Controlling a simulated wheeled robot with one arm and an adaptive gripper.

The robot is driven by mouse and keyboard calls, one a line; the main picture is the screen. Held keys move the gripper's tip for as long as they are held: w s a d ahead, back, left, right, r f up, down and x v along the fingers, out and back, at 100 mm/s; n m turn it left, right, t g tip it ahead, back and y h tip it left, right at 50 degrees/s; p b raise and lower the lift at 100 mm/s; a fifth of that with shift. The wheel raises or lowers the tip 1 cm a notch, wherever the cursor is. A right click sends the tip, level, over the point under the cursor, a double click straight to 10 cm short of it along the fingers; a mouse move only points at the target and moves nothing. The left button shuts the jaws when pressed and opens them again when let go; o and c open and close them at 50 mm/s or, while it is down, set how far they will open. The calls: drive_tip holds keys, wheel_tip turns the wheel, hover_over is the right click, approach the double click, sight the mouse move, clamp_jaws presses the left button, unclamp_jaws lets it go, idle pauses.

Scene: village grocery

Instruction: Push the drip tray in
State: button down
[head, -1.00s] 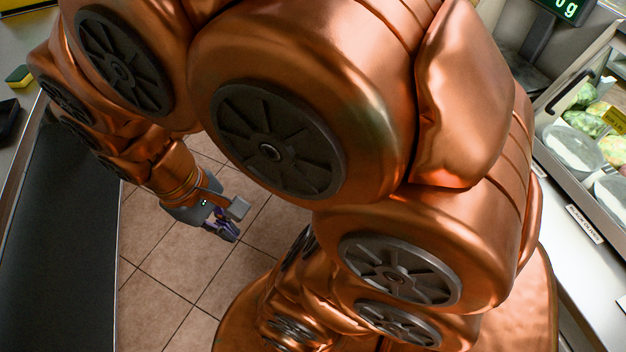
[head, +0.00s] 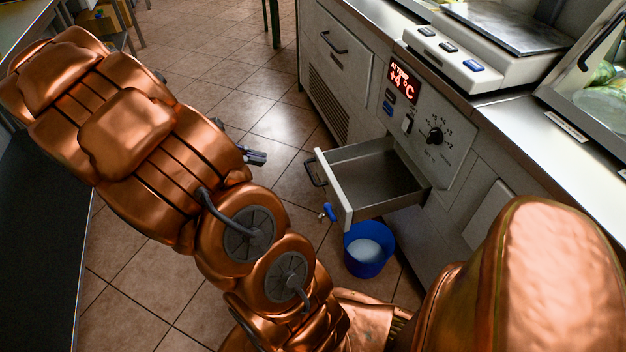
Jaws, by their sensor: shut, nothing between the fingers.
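The drip tray (head: 334,190) is a grey metal drawer with a pale front panel, pulled well out of the counter at centre right. Its inside looks empty. A dark handle (head: 315,171) and a small blue tap (head: 328,212) are on its front. My gripper (head: 258,157) shows partly, past my copper arm, to the left of the tray front. Its fingers are shut and empty, and a gap lies between them and the handle. The rest of my gripper is hidden behind the arm.
A blue bucket (head: 366,262) with pale contents stands on the floor below the tray front. The counter carries a control panel (head: 428,125) reading +4 °C and a scale (head: 475,60). A dark surface (head: 40,240) is at left. Tiled floor (head: 270,90) is clear beyond my arm.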

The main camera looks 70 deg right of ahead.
drive_tip(key=w+d+f+n+g+h+b, duration=0.25)
drive_tip(key=d+f+b, duration=0.45)
drive_tip(key=f, duration=0.4)
drive_tip(key=n+h+b, duration=0.3)
drive_tip(key=b, duration=0.4)
approach(322, 165)
drive_tip(key=shift+g+y, duration=0.25)
drive_tip(key=shift+g, duration=0.1)
drive_tip(key=b+x, duration=0.1)
drive_tip(key=x, duration=0.1)
drive_tip(key=b+x, duration=0.1)
drive_tip(key=b, duration=0.1)
drive_tip(key=b+x, duration=0.2)
drive_tip(key=shift+d+f, duration=0.4)
drive_tip(key=shift+d, duration=0.1)
drive_tip(key=shift+s+d+r+b, duration=0.1)
drive_tip(key=shift+s+d+b, duration=0.2)
drive_tip(key=shift+s+d, duration=0.25)
